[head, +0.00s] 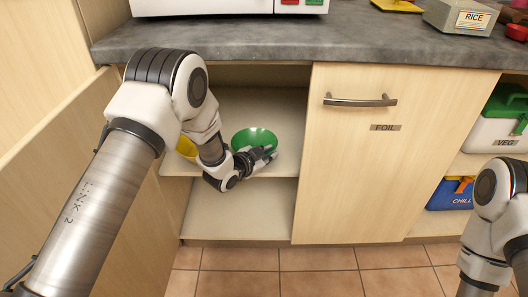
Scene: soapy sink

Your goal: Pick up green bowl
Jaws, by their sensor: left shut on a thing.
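The green bowl (256,138) sits at the upper shelf of the open cupboard, its inside facing me. My left gripper (266,155) reaches into the cupboard from the left and is shut on the bowl's near rim. The gripper hides the bowl's lower front part, so I cannot tell whether the bowl still touches the shelf. My right arm shows at the lower right edge, but its gripper is out of view.
A yellow thing (187,147) is partly hidden behind my left arm on the same shelf (287,165). A closed door labelled FOIL (350,190) is to the right. The grey counter (240,40) overhangs above. The lower shelf (255,212) is bare.

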